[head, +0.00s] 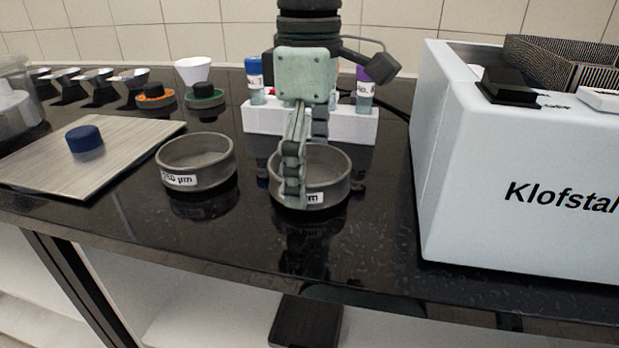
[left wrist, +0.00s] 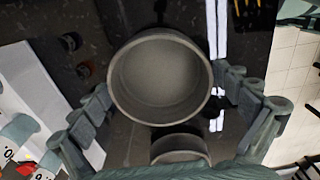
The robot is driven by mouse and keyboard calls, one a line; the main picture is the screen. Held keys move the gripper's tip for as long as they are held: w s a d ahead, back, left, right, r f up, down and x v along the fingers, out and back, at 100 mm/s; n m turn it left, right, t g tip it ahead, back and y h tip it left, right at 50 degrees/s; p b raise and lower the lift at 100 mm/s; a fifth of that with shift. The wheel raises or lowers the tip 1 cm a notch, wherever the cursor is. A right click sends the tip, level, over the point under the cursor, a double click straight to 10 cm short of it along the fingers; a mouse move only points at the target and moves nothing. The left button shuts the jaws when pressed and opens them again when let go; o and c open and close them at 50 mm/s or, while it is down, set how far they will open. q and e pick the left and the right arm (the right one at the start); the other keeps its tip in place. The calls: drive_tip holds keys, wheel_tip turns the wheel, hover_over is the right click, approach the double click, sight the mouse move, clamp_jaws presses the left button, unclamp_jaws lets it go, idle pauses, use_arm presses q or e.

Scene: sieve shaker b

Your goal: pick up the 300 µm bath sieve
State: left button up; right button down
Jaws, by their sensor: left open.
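A grey round sieve (head: 335,180) stands on the black bench in the middle of the head view. Its label is mostly covered by a finger; only the final "m" shows, so I cannot read its size. My left gripper (head: 307,168) points down over this sieve, open, with one finger in front of its near wall and the other towards its far side. In the left wrist view the same sieve (left wrist: 160,78) lies between the spread fingers. A second sieve (head: 197,160), with a label that seems to read 250 µm, stands to its left. My right gripper is not in view.
A white rack (head: 257,119) with capped bottles stands close behind the sieve. The white Klofstal machine (head: 500,190) is to the right. A board (head: 40,165) with a blue-knobbed piece (head: 85,138) lies left. Bench between sieve and machine is clear.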

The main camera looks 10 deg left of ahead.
use_arm(q)
drive_tip(key=shift+c, duration=0.5)
drive_tip(key=c, duration=0.9)
